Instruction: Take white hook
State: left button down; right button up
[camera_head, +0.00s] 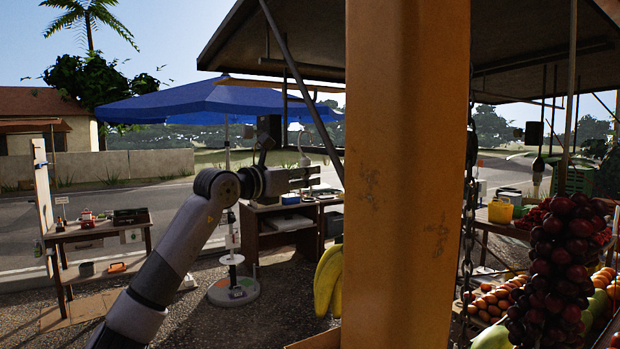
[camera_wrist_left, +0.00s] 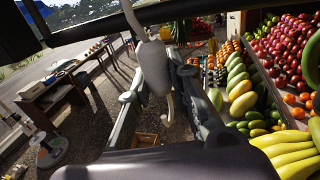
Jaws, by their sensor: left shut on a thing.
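The white hook (camera_wrist_left: 153,66) shows in the left wrist view between the two fingers of my left gripper (camera_wrist_left: 157,88). Its wide body is between the fingers, its narrow top reaches up towards a dark bar, and its thin curved end points down. In the head view my left gripper (camera_head: 305,178) is left of the orange post, under the dark canopy. A small pale piece of the hook (camera_head: 303,160) shows just above the fingers. The gripper is shut on the hook. Whether the hook still touches the bar is unclear. My right gripper is not in view.
A thick orange post (camera_head: 405,180) hides the middle of the head view. Bananas (camera_head: 328,280) hang beside it. Dark red fruit (camera_head: 555,270) hangs at the right. A dark bar (camera_wrist_left: 190,10) crosses above the hook. A wooden table (camera_head: 100,235) stands at the left.

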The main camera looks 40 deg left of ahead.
pick_arm(q)
jog(key=shift+s+a+b, duration=0.25)
jog(key=shift+s+b, duration=0.35)
jog(key=shift+s, duration=0.25)
jog(key=shift+s+a+b, duration=0.25)
jog(key=shift+s+b, duration=0.3)
jog(key=shift+s, duration=0.35)
jog(key=shift+s+a+b, duration=0.25)
jog(key=shift+s+b, duration=0.35)
jog(key=shift+s, duration=0.25)
jog(key=s+a+b, duration=0.2)
jog(key=s+b, duration=0.3)
jog(key=s, duration=0.2)
jog(key=shift+s, duration=0.35)
